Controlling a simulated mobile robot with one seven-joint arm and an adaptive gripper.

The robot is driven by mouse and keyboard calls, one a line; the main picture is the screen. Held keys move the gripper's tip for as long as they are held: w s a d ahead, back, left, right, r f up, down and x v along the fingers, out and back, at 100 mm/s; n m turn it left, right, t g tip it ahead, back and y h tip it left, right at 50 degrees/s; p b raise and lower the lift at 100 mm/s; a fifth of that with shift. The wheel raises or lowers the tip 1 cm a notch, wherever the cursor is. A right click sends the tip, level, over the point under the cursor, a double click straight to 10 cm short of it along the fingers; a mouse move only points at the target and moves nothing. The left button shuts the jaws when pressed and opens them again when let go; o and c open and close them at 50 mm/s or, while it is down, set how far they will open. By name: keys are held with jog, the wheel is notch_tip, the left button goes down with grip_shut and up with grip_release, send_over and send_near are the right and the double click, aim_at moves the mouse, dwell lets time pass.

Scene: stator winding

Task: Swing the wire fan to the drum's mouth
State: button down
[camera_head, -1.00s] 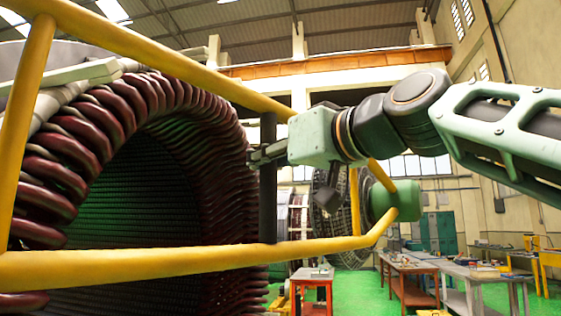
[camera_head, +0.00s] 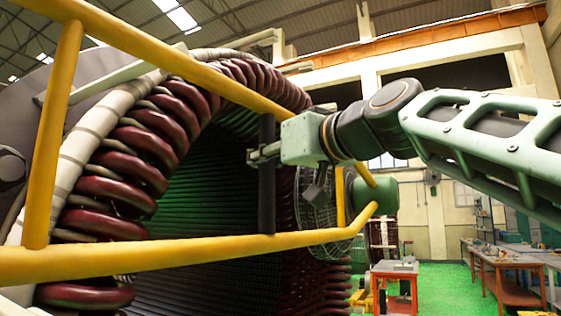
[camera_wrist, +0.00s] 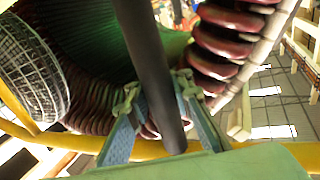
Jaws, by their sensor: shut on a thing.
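The wire fan (camera_head: 318,205) is a round wire cage with a green motor (camera_head: 378,194) at the right end of a yellow tube frame (camera_head: 160,258). It also shows at the left of the wrist view (camera_wrist: 35,72). My gripper (camera_head: 262,153) is shut on the black upright bar (camera_head: 267,205) of that frame; in the wrist view the fingers lie on both sides of the bar (camera_wrist: 150,70). The drum (camera_head: 140,155), ringed by dark red coils, has its dark green mouth (camera_head: 205,190) behind the frame. The fan overlaps the mouth's right edge; the gap between them is unclear.
The yellow tubes cross close in front of my head camera. A red table (camera_head: 398,268) and a longer workbench (camera_head: 505,265) stand at the right on green floor. Open floor lies between them.

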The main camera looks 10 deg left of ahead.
jog(key=shift+w+a+f, duration=0.1)
jog(key=shift+a+f, duration=0.2)
jog(key=shift+a, duration=0.4)
jog(key=c, duration=2.3)
grip_release()
jog(key=shift+c, duration=0.2)
jog(key=o, duration=0.7)
jog(key=shift+s+a+r, duration=0.1)
jog(key=shift+s+r, duration=0.05)
jog(key=shift+s, duration=0.05)
jog(key=shift+c, duration=0.2)
jog(key=shift+w, duration=0.1)
jog(key=shift+d+r, duration=0.1)
jog(key=shift+d, duration=0.15)
jog(key=v, duration=1.2)
